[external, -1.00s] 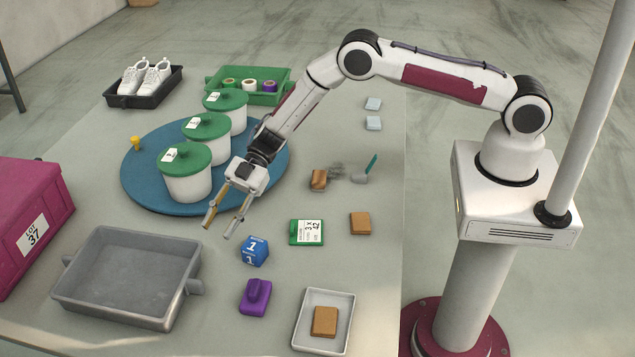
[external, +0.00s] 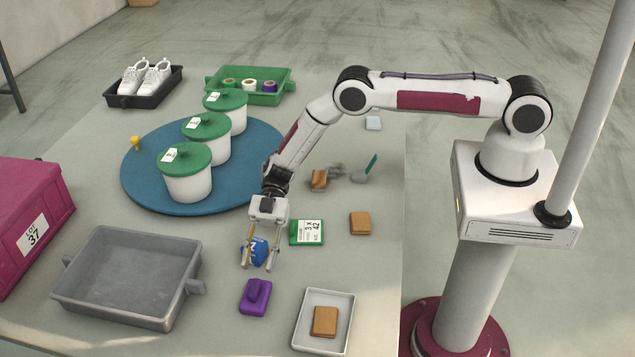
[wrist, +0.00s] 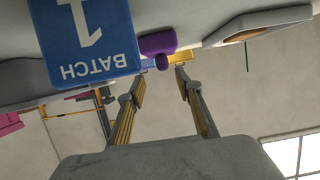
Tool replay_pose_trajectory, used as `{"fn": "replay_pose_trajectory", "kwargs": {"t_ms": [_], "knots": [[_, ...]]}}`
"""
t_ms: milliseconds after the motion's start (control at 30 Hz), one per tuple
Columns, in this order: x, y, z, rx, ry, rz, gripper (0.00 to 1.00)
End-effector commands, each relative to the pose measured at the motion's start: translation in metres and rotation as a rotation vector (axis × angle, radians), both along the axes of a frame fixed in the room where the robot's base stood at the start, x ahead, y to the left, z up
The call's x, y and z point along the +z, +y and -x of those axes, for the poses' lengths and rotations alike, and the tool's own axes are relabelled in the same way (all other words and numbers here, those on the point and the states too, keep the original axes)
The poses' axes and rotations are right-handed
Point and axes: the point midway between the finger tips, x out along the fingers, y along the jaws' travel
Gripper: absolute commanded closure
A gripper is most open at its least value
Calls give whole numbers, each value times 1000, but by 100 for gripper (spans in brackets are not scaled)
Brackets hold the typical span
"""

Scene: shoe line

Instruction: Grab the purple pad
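The purple pad (external: 255,298), a block with a raised grip on top, lies on the table in the external view. It also shows in the wrist view (wrist: 157,43), just beyond the fingertips. My gripper (external: 258,267) is open and empty, its two fingers apart and pointing down. It is on the far side of the pad, over or beside the blue cube (external: 256,249). The fingers partly hide the cube in the external view; whether they touch it I cannot tell. In the wrist view my gripper (wrist: 160,72) shows an empty gap.
A grey tray (external: 75,296) stands left of the pad, and a white tray (external: 344,325) with a brown block (external: 325,321) stands to its right. A green card (external: 306,232) lies beyond. White tubs with green lids (external: 185,156) stand on the blue disc (external: 140,178).

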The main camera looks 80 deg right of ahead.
Motion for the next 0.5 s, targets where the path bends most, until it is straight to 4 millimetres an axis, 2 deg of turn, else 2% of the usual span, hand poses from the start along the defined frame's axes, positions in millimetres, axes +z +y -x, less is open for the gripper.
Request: {"fn": "replay_pose_trajectory", "kwargs": {"t_ms": [300, 500], "knots": [[-8, 21, 1, 1, 0, 1, 65], [-9, 23, 1, 0, 0, 1, 65]]}}
